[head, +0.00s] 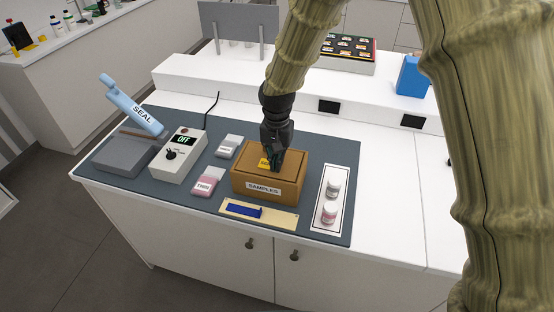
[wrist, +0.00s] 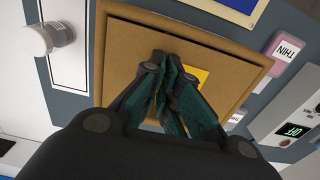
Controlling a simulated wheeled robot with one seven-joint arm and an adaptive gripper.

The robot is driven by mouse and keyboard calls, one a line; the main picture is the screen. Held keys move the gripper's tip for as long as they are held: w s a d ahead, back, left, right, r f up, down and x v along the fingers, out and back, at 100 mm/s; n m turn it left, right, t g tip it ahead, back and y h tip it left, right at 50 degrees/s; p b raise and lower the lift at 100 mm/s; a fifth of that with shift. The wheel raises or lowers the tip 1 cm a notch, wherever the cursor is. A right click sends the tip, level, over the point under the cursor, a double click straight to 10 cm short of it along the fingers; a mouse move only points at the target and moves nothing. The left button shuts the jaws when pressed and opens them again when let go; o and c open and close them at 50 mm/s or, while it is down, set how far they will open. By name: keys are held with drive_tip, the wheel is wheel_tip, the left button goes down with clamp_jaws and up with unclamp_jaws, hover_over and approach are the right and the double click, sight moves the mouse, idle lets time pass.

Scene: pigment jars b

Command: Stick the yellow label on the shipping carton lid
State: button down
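The brown shipping carton (head: 285,186) is closed, with a white "SAMPLES" label on its front. Its lid (wrist: 125,50) fills the middle of the wrist view. The yellow label (head: 264,162) lies on or just above the lid, left of my fingers in the head view. In the wrist view the yellow label (wrist: 204,76) looks flat, with part of it hidden behind the fingers. My gripper (head: 275,166) points down at the lid. In the wrist view my gripper (wrist: 170,65) has its fingertips together. I cannot tell whether they touch the label or the lid.
A cream card (head: 281,219) with a blue label (head: 244,210) lies in front of the carton. Pink and grey packets (head: 207,182) and the heat sealer box (head: 180,155) are at left.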

drive_tip(key=c, duration=1.6)
unclamp_jaws()
drive_tip(key=shift+o, duration=0.2)
drive_tip(key=shift+r+p, duration=2.25)
drive_tip(key=shift+r, duration=0.75)
drive_tip(key=shift+f, duration=0.1)
